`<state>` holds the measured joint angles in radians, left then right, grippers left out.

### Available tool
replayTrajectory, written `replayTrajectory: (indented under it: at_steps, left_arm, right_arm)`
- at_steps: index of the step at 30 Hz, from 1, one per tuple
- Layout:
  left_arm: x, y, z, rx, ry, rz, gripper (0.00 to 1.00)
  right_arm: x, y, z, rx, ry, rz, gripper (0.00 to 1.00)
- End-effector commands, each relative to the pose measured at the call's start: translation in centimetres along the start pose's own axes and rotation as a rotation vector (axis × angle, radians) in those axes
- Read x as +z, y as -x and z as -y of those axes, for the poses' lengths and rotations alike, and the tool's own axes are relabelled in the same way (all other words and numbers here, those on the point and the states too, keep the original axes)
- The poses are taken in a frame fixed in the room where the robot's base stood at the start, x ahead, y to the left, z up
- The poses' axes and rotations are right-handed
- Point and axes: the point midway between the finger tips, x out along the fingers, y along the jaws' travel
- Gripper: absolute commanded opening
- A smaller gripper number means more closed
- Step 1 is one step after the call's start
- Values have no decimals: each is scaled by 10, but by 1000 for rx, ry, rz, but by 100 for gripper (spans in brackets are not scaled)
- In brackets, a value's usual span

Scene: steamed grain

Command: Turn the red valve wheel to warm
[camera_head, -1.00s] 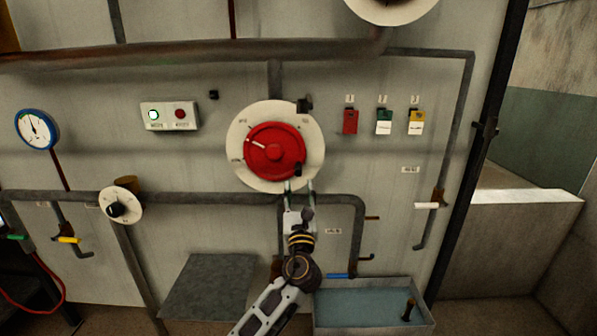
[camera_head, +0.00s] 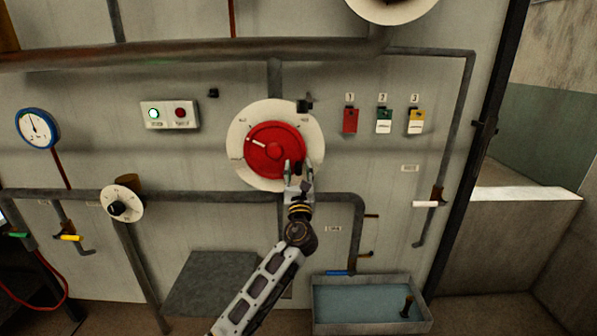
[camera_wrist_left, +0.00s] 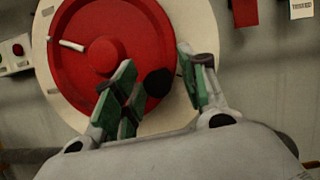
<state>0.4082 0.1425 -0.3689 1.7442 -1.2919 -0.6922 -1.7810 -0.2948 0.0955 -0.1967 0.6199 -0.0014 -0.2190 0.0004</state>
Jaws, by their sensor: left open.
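The red valve wheel (camera_head: 268,143) sits at the centre of a round cream dial plate (camera_head: 236,127) on the wall. A white pointer mark on the wheel points to the upper left. The dial's labels are too small to read. My left gripper (camera_head: 299,168) is open at the wheel's lower right edge. In the left wrist view, the green-padded fingers of the gripper (camera_wrist_left: 160,90) stand either side of a dark knob (camera_wrist_left: 158,82) on the red wheel (camera_wrist_left: 98,50). I cannot tell whether they touch it. My right gripper is not in view.
A button box (camera_head: 169,115) and a blue-rimmed gauge (camera_head: 37,128) are left of the dial. Red, green and yellow tags (camera_head: 384,121) hang to the right. A pipe (camera_head: 200,197) runs below the wheel, above a water trough (camera_head: 368,302).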

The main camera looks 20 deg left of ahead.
Motion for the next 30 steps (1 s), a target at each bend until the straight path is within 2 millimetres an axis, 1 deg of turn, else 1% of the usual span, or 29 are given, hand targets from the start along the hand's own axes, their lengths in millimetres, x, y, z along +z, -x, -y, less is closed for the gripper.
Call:
replayTrajectory:
  at_steps: [6, 16, 30]
  left_arm:
    - [0, 0, 0, 0, 0, 0, 42]
    - [0, 0, 0, 0, 0, 0, 0]
    - [2, -1, 2, 10, 25, 1, 0]
  right_arm:
    - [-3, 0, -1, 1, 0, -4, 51]
    - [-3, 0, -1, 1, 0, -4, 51]
    - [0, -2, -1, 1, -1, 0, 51]
